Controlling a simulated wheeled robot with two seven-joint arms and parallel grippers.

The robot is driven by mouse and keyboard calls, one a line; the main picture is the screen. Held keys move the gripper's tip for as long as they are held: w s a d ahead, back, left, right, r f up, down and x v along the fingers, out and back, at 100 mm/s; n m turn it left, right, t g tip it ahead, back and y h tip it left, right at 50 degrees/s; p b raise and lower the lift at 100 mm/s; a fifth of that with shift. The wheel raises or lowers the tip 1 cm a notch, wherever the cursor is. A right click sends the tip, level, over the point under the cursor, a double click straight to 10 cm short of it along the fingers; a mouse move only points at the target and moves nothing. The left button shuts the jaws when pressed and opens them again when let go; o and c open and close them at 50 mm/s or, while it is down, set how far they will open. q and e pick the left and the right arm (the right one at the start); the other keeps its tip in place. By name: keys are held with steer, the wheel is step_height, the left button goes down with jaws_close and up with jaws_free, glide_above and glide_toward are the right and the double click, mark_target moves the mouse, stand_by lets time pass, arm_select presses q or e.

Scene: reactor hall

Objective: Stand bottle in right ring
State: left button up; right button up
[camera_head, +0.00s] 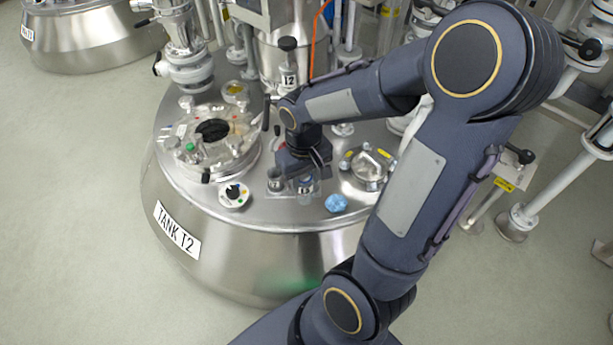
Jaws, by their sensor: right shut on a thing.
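A small clear holder (316,190) stands on the steel top of Tank T2, near its front edge. A small dark-capped bottle (275,181) stands at the holder's left side. A second small bottle (305,189) with a pale label is at its right side, directly below my right gripper (304,176). My right gripper points down and is shut on this bottle, which looks about upright. The gripper hides the bottle's top, and I cannot tell whether its base rests in the right ring. My left gripper is out of view.
Left of the holder is a round flanged port (213,131) with small items on it. A clamped lid (368,166) is at right. Pipes and valves crowd the back.

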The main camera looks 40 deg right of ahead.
steer(key=shift+s+a+r+m, duration=0.15)
steer(key=shift+s+r+m, duration=0.3)
steer(key=shift+s, duration=0.2)
steer(key=shift+w+d+f, duration=0.1)
steer(key=shift+d+f, duration=0.15)
arm_select(q)
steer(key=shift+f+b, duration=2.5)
steer(key=shift+b, duration=0.45)
arm_select(e)
steer(key=shift+w+d+f, duration=1.5)
steer(key=shift+w+f, duration=0.05)
steer(key=shift+f, duration=0.55)
steer(key=shift+w+d+f, duration=1.55)
steer(key=shift+f, duration=0.55)
steer(key=shift+w+d+f, duration=1.5)
steer(key=shift+w+f, duration=0.05)
steer(key=shift+f, duration=0.55)
steer(key=shift+f, duration=0.15)
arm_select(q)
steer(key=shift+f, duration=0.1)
arm_select(e)
steer(key=o, duration=1)
